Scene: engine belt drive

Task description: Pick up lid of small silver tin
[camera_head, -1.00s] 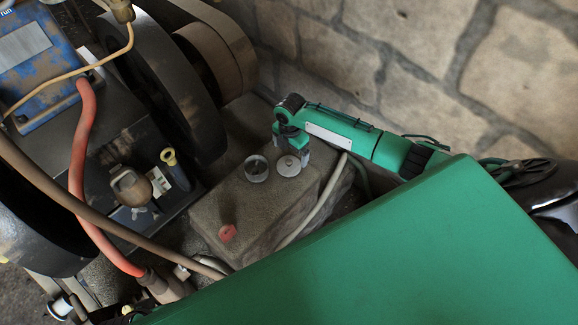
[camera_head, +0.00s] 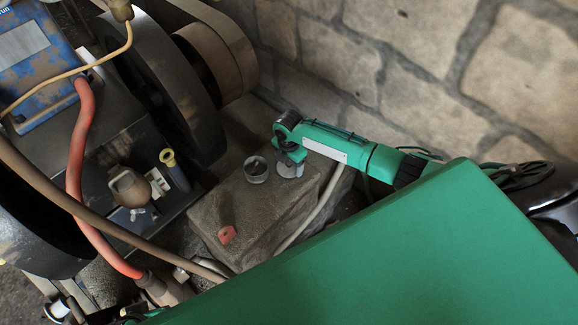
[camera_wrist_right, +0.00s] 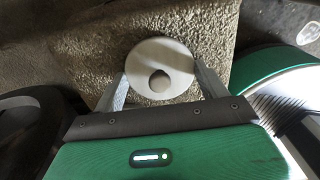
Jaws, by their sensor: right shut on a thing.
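The round silver lid (camera_head: 288,172) lies flat, or nearly so, at the right end of the stone block's top. The open silver tin (camera_head: 256,169) stands just left of it. My right gripper (camera_head: 291,160) is over the lid, shut on it. I cannot tell any gap under the lid. My left gripper is not in view.
The stone block (camera_head: 265,215) carries a small red piece (camera_head: 227,235) near its front. A grey hose (camera_head: 318,205) runs along its right side. Engine wheels (camera_head: 165,85) and a red hose (camera_head: 78,170) are at left. A stone wall (camera_head: 440,60) is behind.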

